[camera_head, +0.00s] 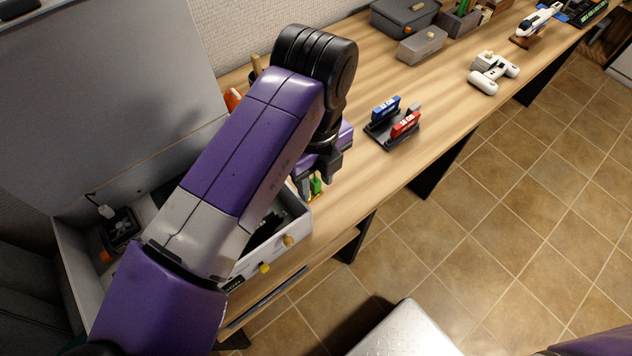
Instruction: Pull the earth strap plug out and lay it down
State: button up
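A small green and yellow piece, which looks like the earth strap plug (316,185), shows at the right end of the open grey case (252,262) on the bench. I cannot tell whether it sits in a socket; its lower part is small and unclear. My gripper (319,179) points down just above this end of the case, with dark fingers on either side of the green piece. The fingers look apart, but I cannot tell whether they touch it. My purple arm hides much of the case's inside.
A black stand with a blue and a red block (405,125) is right of my gripper. A white game-pad-like object (492,72), a grey box (422,45) and a dark case (404,16) lie farther back. Bare wooden bench (345,205) lies right of the case.

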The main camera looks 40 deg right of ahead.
aim_at(315, 180)
dwell(0.4)
grip_shut()
jog(key=shift+r, duration=0.1)
dwell(1.4)
jog(key=shift+r+p, duration=2.3)
jog(key=shift+r, duration=0.65)
